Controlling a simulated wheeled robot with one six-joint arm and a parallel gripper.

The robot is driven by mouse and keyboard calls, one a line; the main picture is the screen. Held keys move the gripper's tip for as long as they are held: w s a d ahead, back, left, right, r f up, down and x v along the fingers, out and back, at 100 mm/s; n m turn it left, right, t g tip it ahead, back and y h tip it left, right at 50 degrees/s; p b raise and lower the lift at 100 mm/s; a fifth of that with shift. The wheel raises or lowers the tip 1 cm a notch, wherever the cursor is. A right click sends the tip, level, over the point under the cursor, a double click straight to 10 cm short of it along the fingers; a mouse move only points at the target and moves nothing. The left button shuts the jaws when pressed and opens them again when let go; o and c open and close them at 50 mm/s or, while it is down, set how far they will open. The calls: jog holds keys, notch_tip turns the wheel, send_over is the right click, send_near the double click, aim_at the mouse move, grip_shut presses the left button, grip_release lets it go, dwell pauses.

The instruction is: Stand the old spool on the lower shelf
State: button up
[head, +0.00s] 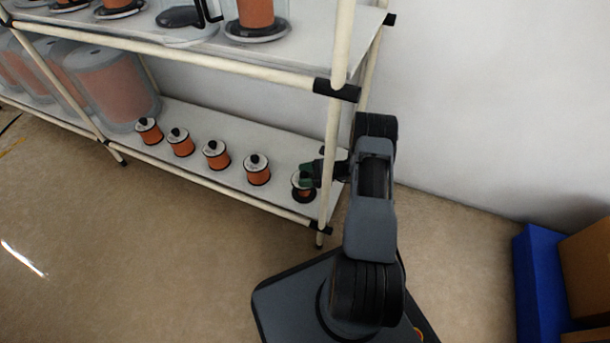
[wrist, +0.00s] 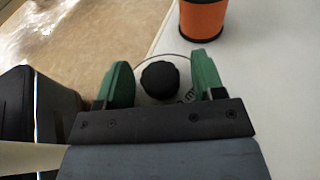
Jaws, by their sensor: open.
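A spool (head: 302,192) with a pale top and a black knob stands upright at the right end of the lower shelf (head: 215,131). My gripper (head: 308,176) is at its top, coming from the right, and hides part of it. In the wrist view, the green fingers of my gripper (wrist: 161,82) are open on either side of the black knob (wrist: 160,80), with a small gap on each side. The spool's body is hidden below. No mark shows which spool is the old one.
Several orange spools (head: 257,171) stand in a row to the left; one also shows in the wrist view (wrist: 203,18). Large clear containers (head: 112,85) stand farther left. A shelf post (head: 329,150) rises close to my arm. A blue box (head: 540,280) is at right.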

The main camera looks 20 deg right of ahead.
jog(key=shift+r, duration=0.25)
jog(key=p+v, duration=0.3)
jog(key=v, duration=0.9)
jog(key=shift+f, duration=0.1)
